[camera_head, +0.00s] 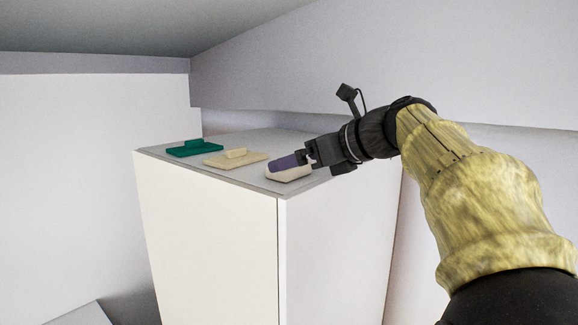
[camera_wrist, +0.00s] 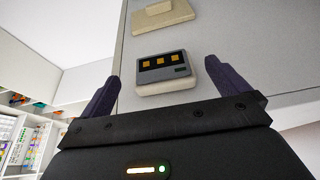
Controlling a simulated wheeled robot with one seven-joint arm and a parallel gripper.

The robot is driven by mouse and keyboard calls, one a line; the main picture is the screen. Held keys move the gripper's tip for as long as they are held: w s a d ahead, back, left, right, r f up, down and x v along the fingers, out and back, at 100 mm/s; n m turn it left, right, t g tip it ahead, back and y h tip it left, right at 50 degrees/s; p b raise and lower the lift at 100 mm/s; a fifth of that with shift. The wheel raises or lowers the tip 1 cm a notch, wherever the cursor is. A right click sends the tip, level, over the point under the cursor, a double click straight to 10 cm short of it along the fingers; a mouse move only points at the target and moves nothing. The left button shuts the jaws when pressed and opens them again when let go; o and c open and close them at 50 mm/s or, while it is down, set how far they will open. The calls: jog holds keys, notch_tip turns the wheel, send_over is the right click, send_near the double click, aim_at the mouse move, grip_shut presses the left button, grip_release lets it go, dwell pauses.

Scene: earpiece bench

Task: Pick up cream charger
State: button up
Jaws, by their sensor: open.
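A cream charger (camera_head: 288,176) lies at the near right corner of the cabinet top, partly hidden behind my gripper in the head view. In the wrist view the cream charger (camera_wrist: 165,88) has a dark grey panel with three orange squares. My gripper (camera_head: 284,162) is open, with its dark purple fingers just over the charger. In the wrist view the fingertips of my gripper (camera_wrist: 162,70) stand apart to the left and right of the charger. I cannot tell whether they touch it.
A beige plate with a raised block (camera_head: 236,158) lies left of the charger; it also shows in the wrist view (camera_wrist: 160,16). A similar green piece (camera_head: 194,148) lies farther left. The grey cabinet top (camera_head: 262,141) is bare behind them. Shelves (camera_wrist: 22,130) show at lower left in the wrist view.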

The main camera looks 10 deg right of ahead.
jog(key=shift+s, duration=0.1)
jog(key=p+x, duration=0.2)
jog(key=x, duration=0.3)
jog(key=shift+w+d+f, duration=0.1)
jog(key=shift+w, duration=0.15)
jog(key=shift+s, duration=0.1)
jog(key=shift+c, duration=0.4)
jog(key=c, duration=1)
